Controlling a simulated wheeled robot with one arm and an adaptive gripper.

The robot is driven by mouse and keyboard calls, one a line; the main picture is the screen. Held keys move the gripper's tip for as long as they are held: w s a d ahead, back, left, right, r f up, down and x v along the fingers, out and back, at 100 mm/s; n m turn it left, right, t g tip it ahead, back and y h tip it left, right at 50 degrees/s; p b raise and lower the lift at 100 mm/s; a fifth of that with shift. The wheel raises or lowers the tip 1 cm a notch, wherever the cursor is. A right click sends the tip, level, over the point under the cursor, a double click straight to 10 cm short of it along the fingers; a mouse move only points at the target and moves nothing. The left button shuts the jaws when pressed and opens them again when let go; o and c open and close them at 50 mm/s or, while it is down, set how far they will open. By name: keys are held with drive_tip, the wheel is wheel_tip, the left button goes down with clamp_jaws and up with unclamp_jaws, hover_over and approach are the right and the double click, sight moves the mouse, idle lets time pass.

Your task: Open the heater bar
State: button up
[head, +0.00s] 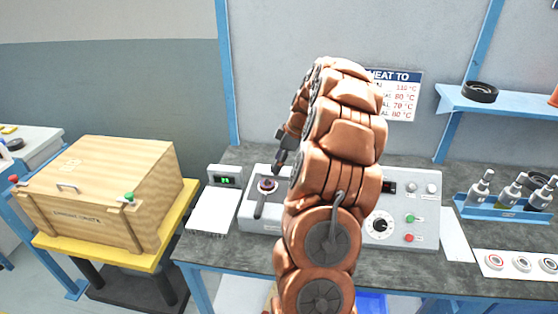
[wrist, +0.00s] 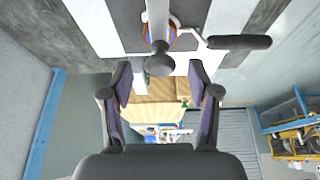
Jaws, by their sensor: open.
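The induction heater (head: 256,222) is a light grey unit on the bench, partly hidden behind my copper-coloured arm. A ring (head: 267,185) sits on its top, with a black handle (head: 260,208) lying toward the front. In the wrist view, a pale bar (wrist: 157,20) ends in a dark round knob (wrist: 160,62), and the black handle (wrist: 238,42) sticks out to the right. An orange and blue ring shows behind the bar. My gripper (wrist: 160,85) is open and empty. The knob appears between and just past its fingertips; contact is not visible. In the head view my gripper (head: 280,163) is beside the ring.
A control panel (head: 400,215) with a dial and buttons stands to the right. A wooden crate (head: 100,195) sits on a yellow stand.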

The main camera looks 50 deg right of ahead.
clamp_jaws()
idle(0.4)
